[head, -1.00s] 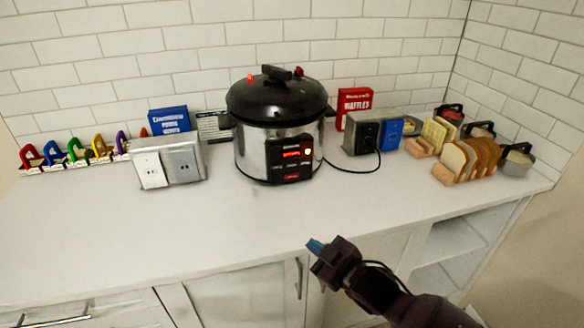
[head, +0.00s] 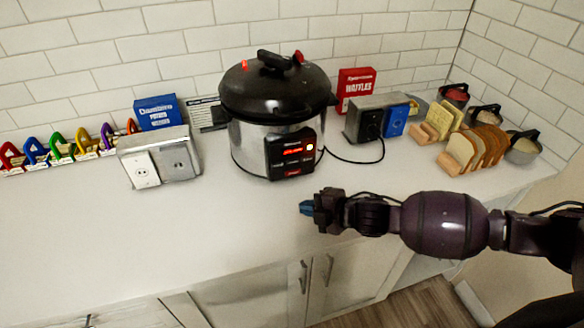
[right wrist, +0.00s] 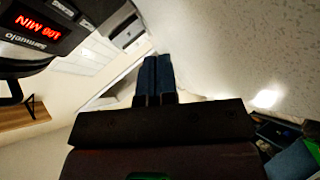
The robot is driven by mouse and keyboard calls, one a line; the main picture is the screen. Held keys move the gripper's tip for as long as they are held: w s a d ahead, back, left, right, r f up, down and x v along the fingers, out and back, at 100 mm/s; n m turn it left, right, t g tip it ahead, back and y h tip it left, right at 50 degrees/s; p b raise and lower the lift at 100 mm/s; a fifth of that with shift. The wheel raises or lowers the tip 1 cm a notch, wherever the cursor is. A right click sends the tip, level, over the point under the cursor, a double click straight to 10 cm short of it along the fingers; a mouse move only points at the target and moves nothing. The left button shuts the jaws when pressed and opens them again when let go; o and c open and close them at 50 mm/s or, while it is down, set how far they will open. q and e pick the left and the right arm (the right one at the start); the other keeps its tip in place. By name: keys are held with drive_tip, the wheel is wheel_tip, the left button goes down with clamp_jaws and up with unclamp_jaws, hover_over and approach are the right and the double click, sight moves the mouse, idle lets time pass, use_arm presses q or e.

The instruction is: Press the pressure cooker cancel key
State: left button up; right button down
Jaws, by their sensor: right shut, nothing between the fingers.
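The pressure cooker (head: 262,148) stands on the white counter against the tiled wall, with a black lid and a silver body. Its control panel (head: 291,155) faces the front, with a lit red display and a glowing orange light. In the right wrist view the panel (right wrist: 55,22) shows at the upper left, reading "108 MIN" or similar, upside down. My right gripper (head: 306,208) is in front of the cooker and below the panel, apart from it. Its blue fingertips also show together in the right wrist view (right wrist: 158,75), shut and empty. My left gripper is not in view.
Outlet boxes stand left (head: 160,158) and right (head: 377,119) of the cooker; a black cord runs from the right one. Bread slices (head: 474,147), a red waffles box (head: 356,88) and colored clips (head: 62,146) line the back. The front counter (head: 100,240) is clear.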

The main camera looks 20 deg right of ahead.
sight(293, 173)
drive_tip(key=shift+s+r, duration=0.15)
drive_tip(key=shift+s, duration=0.15)
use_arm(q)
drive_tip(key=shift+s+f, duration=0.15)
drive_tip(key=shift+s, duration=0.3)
use_arm(e)
drive_tip(key=shift+w, duration=0.15)
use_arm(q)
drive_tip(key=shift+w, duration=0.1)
use_arm(e)
drive_tip(key=shift+w, duration=0.1)
drive_tip(key=shift+w, duration=0.25)
drive_tip(key=w+b, duration=0.2)
drive_tip(key=w, duration=0.4)
drive_tip(key=shift+w+a+b, duration=0.15)
drive_tip(key=shift+w+b, duration=0.15)
drive_tip(key=shift+b, duration=0.1)
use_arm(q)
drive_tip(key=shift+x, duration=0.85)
use_arm(e)
drive_tip(key=shift+w, duration=0.75)
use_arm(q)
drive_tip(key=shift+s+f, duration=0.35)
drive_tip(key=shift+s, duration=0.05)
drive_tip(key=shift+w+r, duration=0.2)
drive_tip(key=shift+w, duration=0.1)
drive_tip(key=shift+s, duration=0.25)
use_arm(e)
drive_tip(key=shift+w, duration=0.35)
